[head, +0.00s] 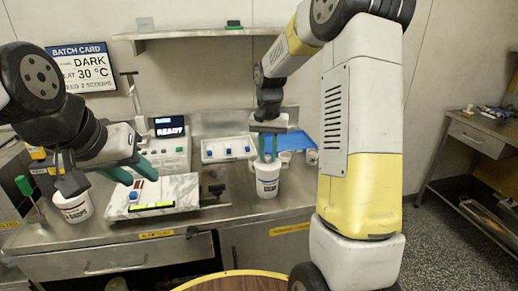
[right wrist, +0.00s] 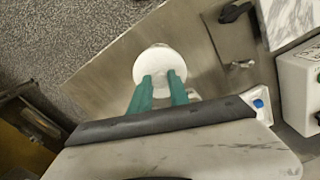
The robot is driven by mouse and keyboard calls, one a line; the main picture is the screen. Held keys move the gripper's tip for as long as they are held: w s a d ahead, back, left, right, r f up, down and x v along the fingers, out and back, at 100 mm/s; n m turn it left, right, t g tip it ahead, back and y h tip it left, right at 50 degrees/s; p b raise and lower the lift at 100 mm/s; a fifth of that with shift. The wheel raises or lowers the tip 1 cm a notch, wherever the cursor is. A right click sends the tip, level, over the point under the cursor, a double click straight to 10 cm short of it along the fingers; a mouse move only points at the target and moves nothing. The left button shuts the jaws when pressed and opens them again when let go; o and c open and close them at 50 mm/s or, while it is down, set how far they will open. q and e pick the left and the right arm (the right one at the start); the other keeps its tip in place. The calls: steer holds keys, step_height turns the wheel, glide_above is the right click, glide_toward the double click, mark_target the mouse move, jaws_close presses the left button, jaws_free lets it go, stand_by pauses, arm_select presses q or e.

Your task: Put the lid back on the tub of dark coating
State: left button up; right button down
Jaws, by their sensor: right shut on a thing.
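A white tub (head: 267,183) with a dark printed label stands upright near the front of the steel bench, in the middle of the head view. My right gripper (head: 268,157) points down at its top. In the right wrist view my right gripper (right wrist: 162,77) is shut on a round white lid (right wrist: 153,60), held near its middle. The lid hides the tub's mouth; I cannot tell whether it is seated on the rim. A second white tub (head: 73,208) stands at the left. My left gripper (head: 141,176) is open and empty above the marble slab.
The marble slab (head: 180,190) lies on the bench left of the middle tub. Behind stand a machine reading READY (head: 168,152), a white tray with blue pieces (head: 213,155), a blue tray (head: 298,139) and small white cups (head: 285,157). A round wooden top (head: 235,283) is in front.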

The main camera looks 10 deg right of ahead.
stand_by(0.4)
steer(key=c, duration=0.7)
jaws_free()
steer(key=shift+r, duration=3.5)
steer(key=shift+c, duration=0.3)
steer(key=c, duration=1.4)
jaws_close()
